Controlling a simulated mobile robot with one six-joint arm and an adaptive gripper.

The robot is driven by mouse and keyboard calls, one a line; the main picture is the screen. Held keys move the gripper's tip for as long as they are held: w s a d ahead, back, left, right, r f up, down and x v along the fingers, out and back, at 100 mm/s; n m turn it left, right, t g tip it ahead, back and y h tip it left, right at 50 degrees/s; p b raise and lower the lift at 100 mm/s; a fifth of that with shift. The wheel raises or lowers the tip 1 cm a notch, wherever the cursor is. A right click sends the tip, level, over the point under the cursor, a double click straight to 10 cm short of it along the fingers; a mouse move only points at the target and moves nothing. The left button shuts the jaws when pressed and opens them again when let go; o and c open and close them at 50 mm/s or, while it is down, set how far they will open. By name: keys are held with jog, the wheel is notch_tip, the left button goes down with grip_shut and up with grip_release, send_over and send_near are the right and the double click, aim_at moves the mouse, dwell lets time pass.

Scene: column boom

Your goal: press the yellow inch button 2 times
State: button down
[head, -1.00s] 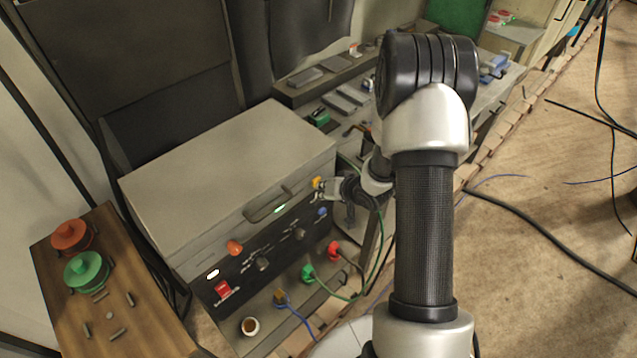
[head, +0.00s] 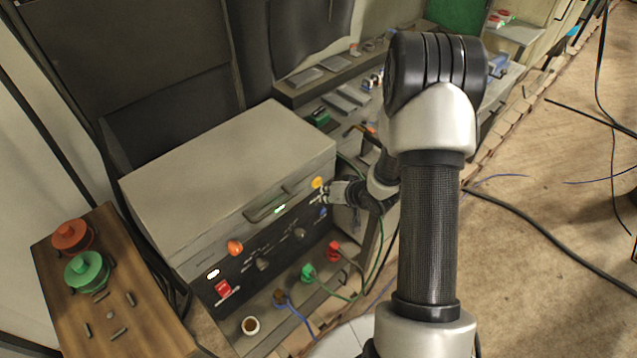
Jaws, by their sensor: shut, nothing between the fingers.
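The yellow button (head: 317,183) is on the front panel of a grey box-shaped machine (head: 240,160), near the panel's upper right end. My gripper (head: 326,197) is shut and empty. Its tips are at the panel, just below and right of the yellow button in the picture. I cannot tell whether the tips touch the button or the panel. A blue knob (head: 323,212) lies just below the gripper and is partly hidden by it.
The panel also has an orange knob (head: 235,247), a red switch (head: 222,288) and dark knobs. Red (head: 333,251), green (head: 308,272) and blue-wired plugs stand on the ledge below, with loose cables. A wooden board (head: 110,300) with red and green spools stands at left.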

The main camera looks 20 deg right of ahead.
jog(key=shift+s+d, duration=0.3)
jog(key=shift+s, duration=0.5)
jog(key=shift+s+d, duration=0.25)
jog(key=shift+s, duration=0.5)
jog(key=shift+s+d, duration=0.3)
jog(key=shift+s, duration=0.5)
jog(key=s+a+r+n+g+h, duration=0.1)
jog(key=s+r+h, duration=0.1)
jog(key=r, duration=0.8)
jog(key=s+r+n+g+h, duration=0.1)
jog(key=s+r+h, duration=0.15)
jog(key=r, duration=0.75)
jog(key=s+a+r+n+g+y+b, duration=0.1)
jog(key=s+a+r, duration=0.2)
jog(key=s+a, duration=0.3)
jog(key=s+a+r+n+y, duration=0.1)
jog(key=s+a+r, duration=0.3)
jog(key=s+a, duration=0.3)
jog(key=s, duration=0.5)
jog(key=shift+s+r+n+g+b, duration=0.3)
jog(key=shift+s+g+b, duration=0.1)
